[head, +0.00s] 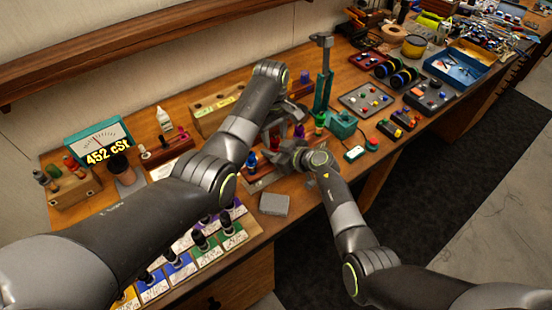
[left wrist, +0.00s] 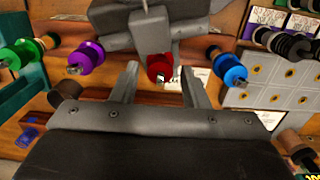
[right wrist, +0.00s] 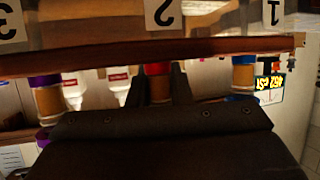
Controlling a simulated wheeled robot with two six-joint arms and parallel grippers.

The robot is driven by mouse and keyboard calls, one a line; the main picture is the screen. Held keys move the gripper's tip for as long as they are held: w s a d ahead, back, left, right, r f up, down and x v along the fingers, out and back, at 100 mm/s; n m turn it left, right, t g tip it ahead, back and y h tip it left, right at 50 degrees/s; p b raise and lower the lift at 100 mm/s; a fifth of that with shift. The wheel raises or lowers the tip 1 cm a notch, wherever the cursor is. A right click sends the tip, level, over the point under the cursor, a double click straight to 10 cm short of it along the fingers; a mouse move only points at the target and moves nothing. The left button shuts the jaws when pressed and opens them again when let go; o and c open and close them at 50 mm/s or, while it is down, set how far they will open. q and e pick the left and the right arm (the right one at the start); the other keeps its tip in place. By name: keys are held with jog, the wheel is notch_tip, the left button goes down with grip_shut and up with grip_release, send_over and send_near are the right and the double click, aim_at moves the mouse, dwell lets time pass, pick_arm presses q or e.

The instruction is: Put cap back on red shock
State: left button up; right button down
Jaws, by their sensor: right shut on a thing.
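The red shock (left wrist: 160,68) shows in the left wrist view as a red top with a metallic tip. It stands between a purple-topped shock (left wrist: 85,58) and a blue-topped one (left wrist: 228,68). In the right wrist view the red shock (right wrist: 157,82) has an amber body under its red top, behind the label 2. My right gripper (right wrist: 156,72) is shut on it, one finger on each side. My left gripper (left wrist: 160,68) is open, its fingers apart on either side of the red top. I cannot make out a separate cap.
A green-topped shock (left wrist: 20,52) stands beyond the purple one. In the head view a teal press (head: 323,90) stands close to the grippers. A viscosity gauge (head: 97,142) is at the left. A grey block (head: 274,204) lies near the front edge.

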pick_arm(q)
grip_shut()
jog(key=shift+m, duration=1.6)
jog(key=shift+o, duration=0.9)
grip_release()
jog(key=shift+a+r, duration=0.1)
jog(key=shift+r, duration=2.15)
